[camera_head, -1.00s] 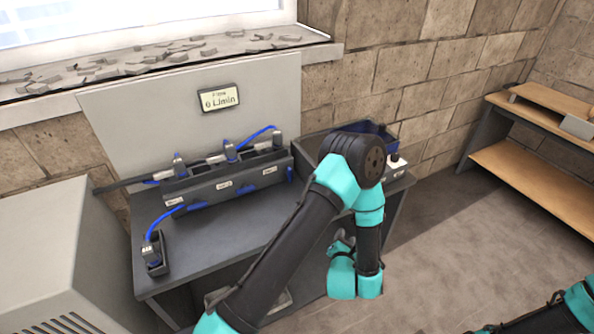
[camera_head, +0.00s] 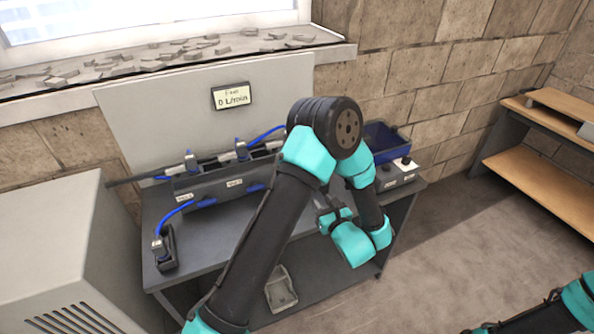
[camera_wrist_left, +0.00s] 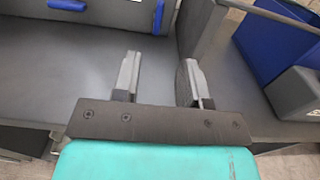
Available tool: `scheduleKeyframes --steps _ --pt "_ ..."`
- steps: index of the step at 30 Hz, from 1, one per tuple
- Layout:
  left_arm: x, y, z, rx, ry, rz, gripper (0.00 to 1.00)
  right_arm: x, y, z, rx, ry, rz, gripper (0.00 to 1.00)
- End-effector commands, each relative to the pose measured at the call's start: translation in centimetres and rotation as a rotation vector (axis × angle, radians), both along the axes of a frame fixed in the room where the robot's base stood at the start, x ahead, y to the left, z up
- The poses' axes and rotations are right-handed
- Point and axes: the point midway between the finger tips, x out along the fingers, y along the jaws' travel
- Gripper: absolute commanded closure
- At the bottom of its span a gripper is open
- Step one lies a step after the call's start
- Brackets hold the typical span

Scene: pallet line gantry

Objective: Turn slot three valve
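A dark manifold (camera_head: 225,190) with labelled slots and blue valve handles (camera_head: 256,188) stands on the grey bench. My left arm hides its right end, including the third slot's front, in the head view. In the left wrist view, a horizontal blue handle (camera_wrist_left: 67,5) and an upright blue piece (camera_wrist_left: 158,16) show on the manifold at the top edge; which slot the handle belongs to is unclear. My left gripper (camera_wrist_left: 160,82) is open and empty, apart from both; it also shows at the bench's front right in the head view (camera_head: 322,203). My right gripper is out of view.
A sign (camera_head: 232,96) on the back panel reads 0 L/min. A blue bin (camera_head: 385,139) and a grey box with knobs (camera_head: 398,174) sit on the right. The bench top (camera_head: 205,240) is clear ahead of the manifold.

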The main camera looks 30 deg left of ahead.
Motion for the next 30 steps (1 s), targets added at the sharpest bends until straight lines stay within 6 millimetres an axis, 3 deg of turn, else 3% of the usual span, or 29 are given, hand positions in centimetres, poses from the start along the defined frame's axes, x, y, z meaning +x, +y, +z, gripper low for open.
scheduleKeyframes --steps 11,30 --pt "0.8 1.3 0.0 0.0 0.0 0.001 0.6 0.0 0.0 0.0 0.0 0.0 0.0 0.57" --pt "6.7 10.0 0.0 0.001 0.0 0.001 0.6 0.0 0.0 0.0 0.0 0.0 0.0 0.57"
